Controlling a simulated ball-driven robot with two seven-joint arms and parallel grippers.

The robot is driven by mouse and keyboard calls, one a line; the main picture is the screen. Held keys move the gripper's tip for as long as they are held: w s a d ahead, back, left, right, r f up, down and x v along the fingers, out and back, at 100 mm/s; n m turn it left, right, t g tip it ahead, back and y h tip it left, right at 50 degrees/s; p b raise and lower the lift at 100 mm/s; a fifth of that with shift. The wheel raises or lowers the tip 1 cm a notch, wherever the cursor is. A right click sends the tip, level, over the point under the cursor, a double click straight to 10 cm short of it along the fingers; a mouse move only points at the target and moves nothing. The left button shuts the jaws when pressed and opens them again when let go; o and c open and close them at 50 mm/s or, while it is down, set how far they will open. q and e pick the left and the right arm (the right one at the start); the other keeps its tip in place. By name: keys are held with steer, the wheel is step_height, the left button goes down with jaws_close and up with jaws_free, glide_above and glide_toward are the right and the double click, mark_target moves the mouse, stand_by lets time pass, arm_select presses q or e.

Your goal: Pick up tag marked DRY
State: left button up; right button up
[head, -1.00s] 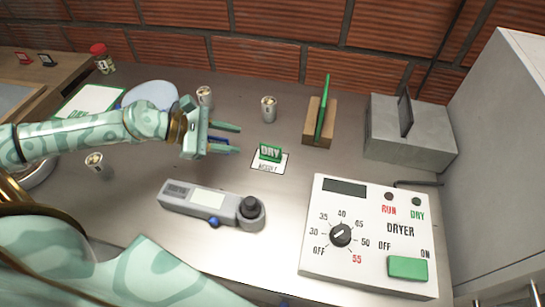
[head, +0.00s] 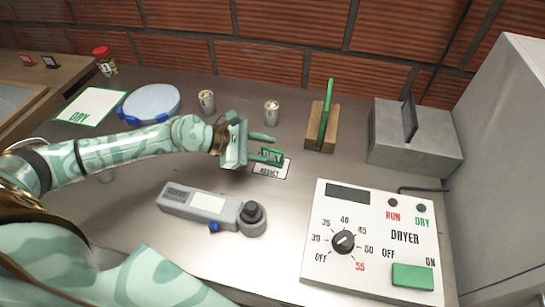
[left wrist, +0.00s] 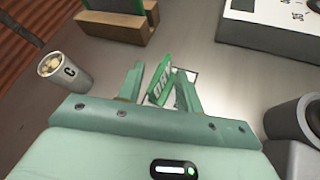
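The green tag marked DRY (head: 271,153) stands on a small white card (head: 271,171) on the grey bench, partly hidden by a finger in the head view. My left gripper (head: 277,149) is open around it. In the left wrist view, the tag (left wrist: 160,82) stands tilted between the two spread fingers of the left gripper (left wrist: 160,70), close to the right finger; I cannot tell whether they touch. My right gripper is not in view.
Cups (head: 207,102) (head: 271,112) and a wooden block with a green plate (head: 322,125) stand behind. A grey handheld device (head: 205,205) and the dryer panel (head: 372,240) lie in front. A grey box (head: 410,140) stands to the right.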

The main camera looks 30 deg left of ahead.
arm_select(q)
jaws_close()
steer(key=shift+r, duration=0.1)
